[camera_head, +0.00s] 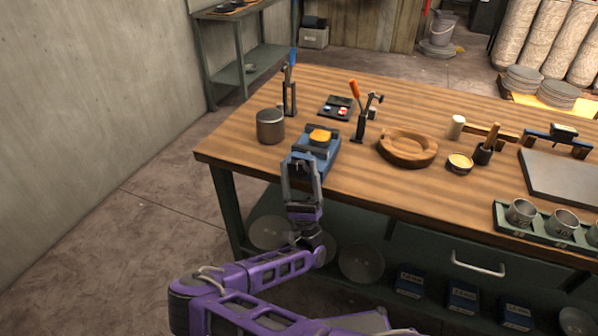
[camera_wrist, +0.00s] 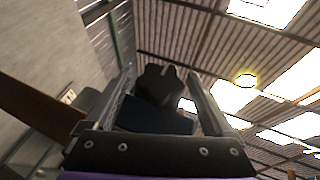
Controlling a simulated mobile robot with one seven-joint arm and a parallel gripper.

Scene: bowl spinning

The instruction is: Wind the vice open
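The vice (camera_head: 329,160) is blue and grey and sits at the near left edge of the wooden bench, with a yellow-orange piece (camera_head: 320,136) at its top. My gripper (camera_head: 302,160) is just in front of the vice, its two fingers pointing up and spread apart. It overlaps the vice's near end in the head view. In the wrist view my fingers (camera_wrist: 162,75) stand on either side of a dark lobed part (camera_wrist: 160,84) and a dark blue block, seemingly parts of the vice. Contact between fingers and vice cannot be made out. The vice's handle is not clear in the head view.
A metal cup (camera_head: 270,126) stands left of the vice. Two upright toggle clamps, blue-handled (camera_head: 290,88) and orange-handled (camera_head: 361,112), stand behind it, with a small dark tray (camera_head: 336,107) between. A round wooden dish (camera_head: 407,148) lies to the right. The floor left of the bench is clear.

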